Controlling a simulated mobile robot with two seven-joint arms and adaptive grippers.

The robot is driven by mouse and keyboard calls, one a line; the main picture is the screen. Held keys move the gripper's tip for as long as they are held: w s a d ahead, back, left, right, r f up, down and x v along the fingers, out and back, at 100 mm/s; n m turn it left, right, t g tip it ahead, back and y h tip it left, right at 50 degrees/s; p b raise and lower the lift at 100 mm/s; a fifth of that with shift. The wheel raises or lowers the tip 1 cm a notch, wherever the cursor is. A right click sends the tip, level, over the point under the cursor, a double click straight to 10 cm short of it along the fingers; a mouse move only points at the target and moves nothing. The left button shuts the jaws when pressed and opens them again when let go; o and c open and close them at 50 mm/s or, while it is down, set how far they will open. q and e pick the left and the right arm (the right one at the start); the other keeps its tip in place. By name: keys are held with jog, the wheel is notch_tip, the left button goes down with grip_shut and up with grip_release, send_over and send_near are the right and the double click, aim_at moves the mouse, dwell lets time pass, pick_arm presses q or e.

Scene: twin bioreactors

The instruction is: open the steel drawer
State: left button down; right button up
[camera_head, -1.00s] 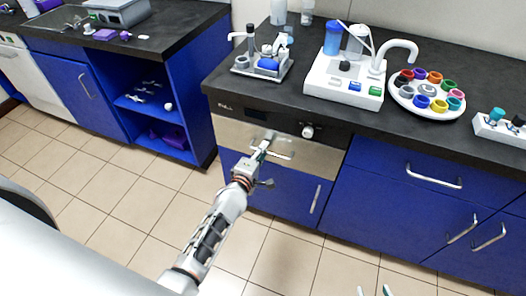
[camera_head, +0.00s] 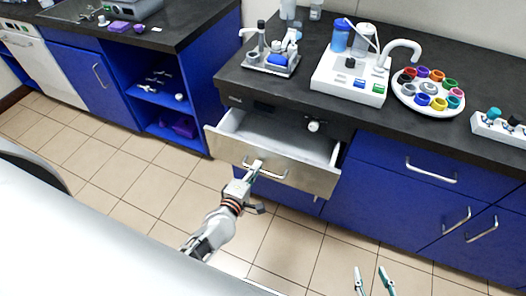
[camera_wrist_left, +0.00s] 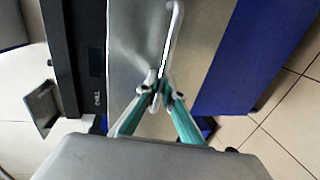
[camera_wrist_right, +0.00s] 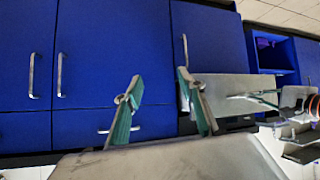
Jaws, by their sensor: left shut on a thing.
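The steel drawer (camera_head: 225,150) is pulled partway out below the black worktop, and its inside looks empty in the head view. Its bar handle (camera_head: 272,174) is on the front panel. My left gripper (camera_head: 255,168) is shut on this handle, left of its middle; in the left wrist view the green-padded fingers (camera_wrist_left: 160,97) close around the bar (camera_wrist_left: 172,40). My right gripper (camera_head: 372,272) is open and empty at the bottom of the head view, in front of the blue cabinets. In the right wrist view its two fingers (camera_wrist_right: 157,92) stand apart.
The worktop above carries a small tool stand (camera_head: 271,60), a white device with bottles (camera_head: 347,82) and a round tray of coloured pots (camera_head: 408,98). Blue cabinets (camera_head: 385,205) with handles flank the drawer. The tiled floor (camera_head: 130,185) in front is clear.

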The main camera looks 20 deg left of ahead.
pick_arm(q)
jog(key=f+p+v, duration=0.2)
jog(key=v, duration=0.9)
jog(key=s+d+f+p+v, duration=0.1)
jog(key=f+v, duration=0.2)
jog(key=v, duration=0.9)
jog(key=shift+s+a+p, duration=0.3)
jog(key=shift+a+p, duration=0.05)
jog(key=shift+a, duration=0.1)
jog(key=shift+r, duration=0.1)
jog(key=c, duration=2.2)
grip_release()
jog(key=v, duration=1.2)
